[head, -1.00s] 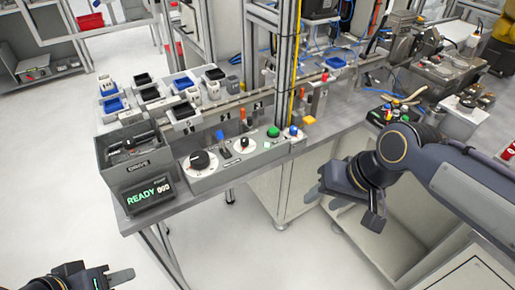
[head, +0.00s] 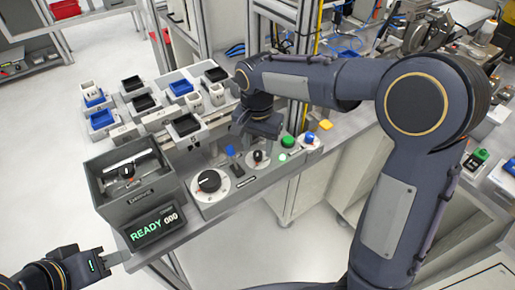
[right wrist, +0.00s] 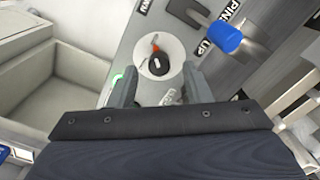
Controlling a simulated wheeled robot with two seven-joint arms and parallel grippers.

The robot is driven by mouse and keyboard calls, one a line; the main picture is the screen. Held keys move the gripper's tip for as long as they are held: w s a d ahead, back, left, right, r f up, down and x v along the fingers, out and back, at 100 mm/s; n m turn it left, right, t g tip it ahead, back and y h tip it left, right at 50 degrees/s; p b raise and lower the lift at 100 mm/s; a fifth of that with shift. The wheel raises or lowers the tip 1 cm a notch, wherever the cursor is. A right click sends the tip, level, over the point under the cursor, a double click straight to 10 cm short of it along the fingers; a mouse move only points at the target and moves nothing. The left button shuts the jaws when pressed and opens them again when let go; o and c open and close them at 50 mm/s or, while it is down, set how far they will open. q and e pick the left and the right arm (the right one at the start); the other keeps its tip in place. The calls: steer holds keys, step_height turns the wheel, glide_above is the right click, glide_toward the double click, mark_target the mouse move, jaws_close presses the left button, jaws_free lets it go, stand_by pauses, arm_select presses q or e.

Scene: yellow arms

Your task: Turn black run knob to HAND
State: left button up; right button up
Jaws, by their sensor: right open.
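A small black knob (head: 258,156) with a red pointer sits on a round white dial on the grey control panel. The same knob (right wrist: 158,62) shows in the right wrist view, just beyond my fingertips. A larger black knob (head: 209,181) sits on a white dial to its left. I cannot read either dial's labels, so which is the run knob is unclear. My right gripper (right wrist: 160,90) is open and empty, its fingers flanking the near side of the small dial; in the head view it hangs above the panel. My left gripper (head: 115,258) is at lower left; its opening is unclear.
A blue-capped lever (head: 231,151) stands between the knobs. A green button (head: 287,141), a lit green lamp (head: 282,157) and a blue button (head: 310,137) are to the right. A grey bin (head: 145,195) and READY 000 display (head: 154,227) are at left.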

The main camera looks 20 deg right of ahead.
steer(key=shift+f, duration=0.95)
jaws_close()
steer(key=shift+r+n, duration=0.1)
steer(key=shift+n, duration=0.2)
steer(key=n+p, duration=0.1)
steer(key=n, duration=0.2)
steer(key=shift+n, duration=0.4)
steer(key=n+p, duration=0.1)
steer(key=n, duration=0.3)
steer(key=shift+n, duration=0.3)
steer(key=n, duration=0.4)
steer(key=shift+p, duration=0.4)
steer(key=shift+n+p, duration=0.4)
steer(key=shift+n, duration=2)
